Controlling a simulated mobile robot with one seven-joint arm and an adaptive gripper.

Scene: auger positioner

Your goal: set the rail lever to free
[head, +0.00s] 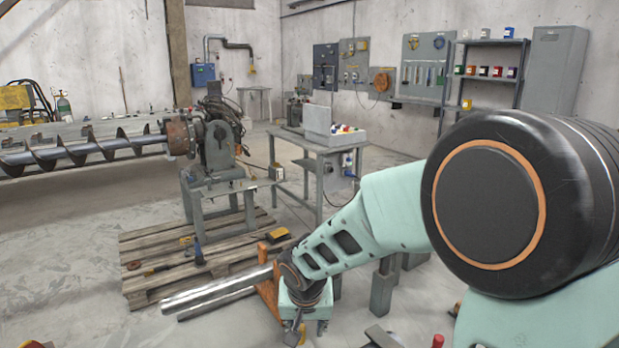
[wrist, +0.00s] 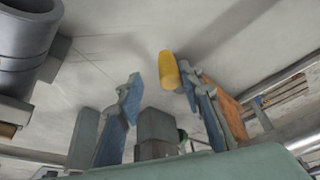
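My gripper (wrist: 159,82) is open in the wrist view, with its two blue-padded fingers well apart. A yellow cylindrical grip (wrist: 168,70) shows between the fingertips, close to the right finger. I cannot tell whether it touches that finger. It may be the rail lever's handle, but its base and the lever's setting are not visible. In the head view my gripper (head: 293,336) points down at the bottom centre, below my mint wrist, and its opening is too small to judge there. No rail lever can be made out in the head view.
Shiny round bars (head: 215,290) and an orange stand (head: 270,292) lie just left of my wrist. Behind are a wooden pallet (head: 140,285), the auger (head: 85,150) on its drive, and a grey workbench (head: 318,150). My arm hides the right side.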

